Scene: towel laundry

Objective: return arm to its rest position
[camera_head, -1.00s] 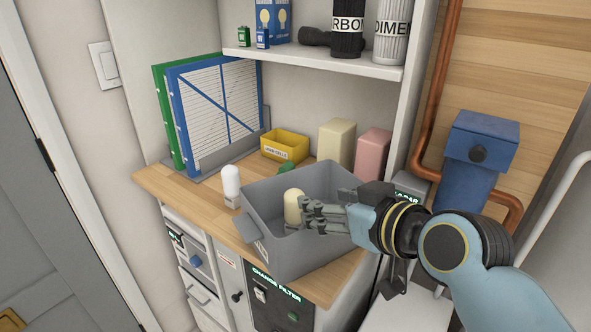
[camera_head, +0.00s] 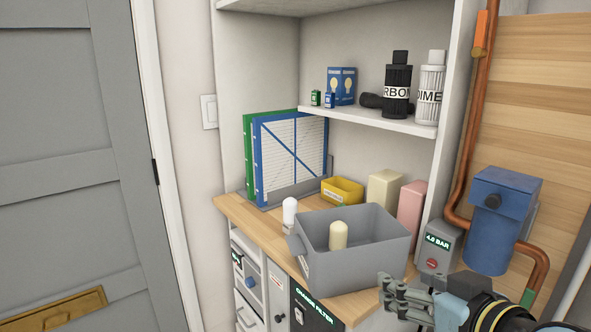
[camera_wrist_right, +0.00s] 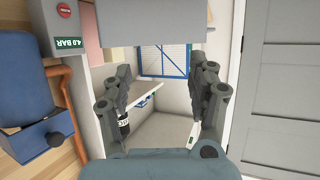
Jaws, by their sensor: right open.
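My right gripper (camera_head: 405,298) is at the lower right in the head view, in front of and to the right of the grey bin. It is open, and its fingers are apart and empty in the right wrist view (camera_wrist_right: 160,95). A cream rounded object (camera_head: 338,235) stands upright in the grey bin (camera_head: 350,268), apart from my gripper. My left gripper does not show.
The bin sits on a wooden counter (camera_head: 235,207) beside a white bulb (camera_head: 290,211), a yellow box (camera_head: 342,191) and cream and pink blocks. A blue unit (camera_head: 503,220), a gauge box (camera_head: 437,250) and copper pipe are at right. A grey door (camera_head: 75,150) is at left.

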